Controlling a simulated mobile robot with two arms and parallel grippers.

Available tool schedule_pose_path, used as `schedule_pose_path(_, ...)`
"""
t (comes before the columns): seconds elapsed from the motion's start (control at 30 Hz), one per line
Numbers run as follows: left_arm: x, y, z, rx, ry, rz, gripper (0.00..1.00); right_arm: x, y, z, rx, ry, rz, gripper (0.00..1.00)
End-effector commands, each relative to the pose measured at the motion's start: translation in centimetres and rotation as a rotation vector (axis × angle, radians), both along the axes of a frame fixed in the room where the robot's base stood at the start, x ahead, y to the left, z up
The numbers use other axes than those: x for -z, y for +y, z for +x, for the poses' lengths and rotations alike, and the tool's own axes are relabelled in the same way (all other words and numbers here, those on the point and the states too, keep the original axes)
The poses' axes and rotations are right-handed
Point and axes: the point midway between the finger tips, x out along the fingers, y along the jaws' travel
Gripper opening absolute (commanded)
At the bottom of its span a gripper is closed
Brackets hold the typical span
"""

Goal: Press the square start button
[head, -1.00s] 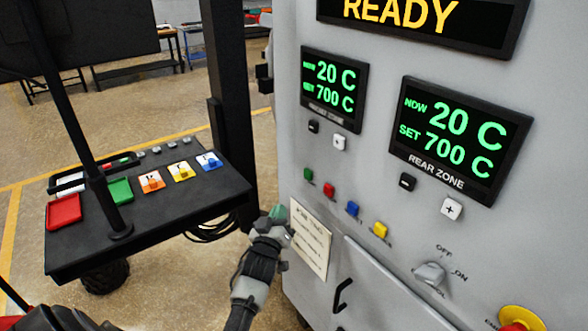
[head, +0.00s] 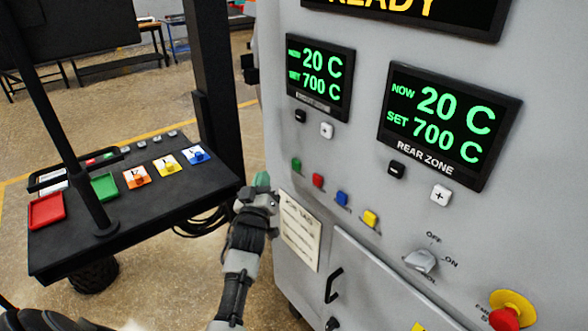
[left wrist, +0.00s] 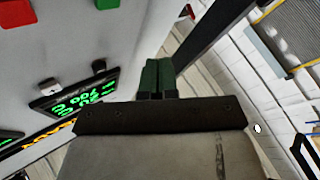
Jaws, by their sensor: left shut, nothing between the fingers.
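My left gripper (head: 262,181), with green fingertips, is shut and empty. It is left of the green button and slightly lower, apart from it. In the left wrist view the closed fingers (left wrist: 157,78) point up the picture, with the green button (left wrist: 107,3) and red button (left wrist: 20,14) at the upper left. My right gripper is not in view.
Above the buttons are two zone displays (head: 440,123) with minus and plus keys. A paper note (head: 299,231), a door handle (head: 334,285), an OFF/ON knob (head: 421,261) and a red emergency stop (head: 504,318) are lower. A black cart (head: 150,217) stands left.

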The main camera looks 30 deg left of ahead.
Motion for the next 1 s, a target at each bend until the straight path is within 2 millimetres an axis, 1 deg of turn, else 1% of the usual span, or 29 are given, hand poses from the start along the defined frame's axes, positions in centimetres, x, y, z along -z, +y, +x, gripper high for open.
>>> schedule_pose_path(0.03, 0.3, -0.3, 0.8, 0.001, -0.004, -0.003, 0.00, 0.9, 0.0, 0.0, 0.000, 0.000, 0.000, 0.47)
schedule_pose_path(0.1, 0.4, -0.7, 1.8, 0.001, -0.002, -0.002, 0.00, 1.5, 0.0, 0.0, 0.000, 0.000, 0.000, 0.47)
schedule_pose_path(0.3, 0.4, -1.7, 4.1, 0.001, -0.002, -0.002, 0.00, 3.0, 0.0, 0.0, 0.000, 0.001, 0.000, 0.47)
schedule_pose_path(0.4, 0.3, -2.0, 5.0, 0.001, -0.001, -0.002, 0.00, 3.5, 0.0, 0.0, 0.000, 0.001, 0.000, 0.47)
schedule_pose_path(0.63, 0.1, -2.4, 5.8, 0.000, 0.001, 0.001, 0.00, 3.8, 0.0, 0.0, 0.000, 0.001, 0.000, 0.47)
schedule_pose_path(1.0, 0.0, -2.4, 5.8, 0.000, 0.001, 0.001, 0.00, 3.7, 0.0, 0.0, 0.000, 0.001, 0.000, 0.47)
